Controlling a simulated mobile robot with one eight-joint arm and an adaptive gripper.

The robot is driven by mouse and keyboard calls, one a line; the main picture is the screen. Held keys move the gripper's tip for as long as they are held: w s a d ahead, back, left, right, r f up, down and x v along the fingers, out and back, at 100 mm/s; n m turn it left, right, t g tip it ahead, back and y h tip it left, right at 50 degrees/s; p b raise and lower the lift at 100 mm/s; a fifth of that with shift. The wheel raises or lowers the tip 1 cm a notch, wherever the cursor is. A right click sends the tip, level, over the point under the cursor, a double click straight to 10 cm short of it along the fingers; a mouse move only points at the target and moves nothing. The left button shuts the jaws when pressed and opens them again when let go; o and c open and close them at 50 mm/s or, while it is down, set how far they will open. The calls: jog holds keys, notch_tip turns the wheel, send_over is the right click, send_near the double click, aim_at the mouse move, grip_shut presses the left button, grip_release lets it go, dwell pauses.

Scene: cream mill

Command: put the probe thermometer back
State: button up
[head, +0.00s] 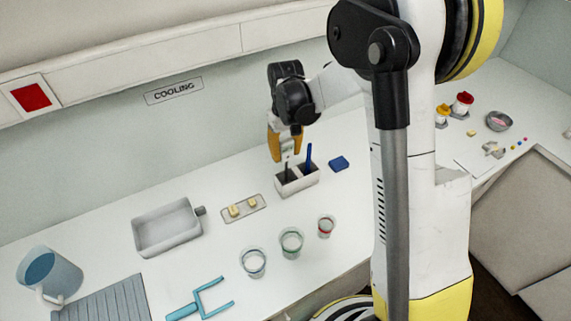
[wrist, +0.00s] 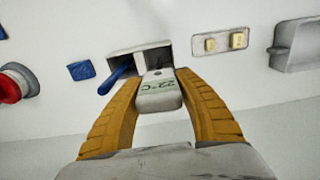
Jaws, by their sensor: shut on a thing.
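The probe thermometer (wrist: 160,99) is a pale body with a green 22°C display, between my gripper's orange fingers in the wrist view. My gripper (wrist: 157,84) is shut on it; the gripper also shows in the head view (head: 287,155), pointing down over the holder's left compartment. The white two-compartment holder (head: 300,187) stands on the counter and also shows in the wrist view (wrist: 122,56). The thermometer's lower end is at the left compartment in the head view; I cannot tell how deep it sits. A blue stick-like tool (head: 308,157) leans in the right compartment.
A blue block (head: 339,163) lies right of the holder. A tray with yellow pieces (head: 257,206) and a grey basin (head: 168,243) are to the left. Several glass cups, including a red-ringed one (head: 326,227), stand in front. A blue forked tool (head: 183,313) lies near the front edge.

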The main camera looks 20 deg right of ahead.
aim_at(286, 160)
jog(key=shift+f, duration=1.85)
jog(key=shift+f+b, duration=0.1)
jog(key=shift+b, duration=0.25)
jog(key=shift+f, duration=0.15)
jog(key=o, duration=1)
jog(key=shift+r, duration=0.2)
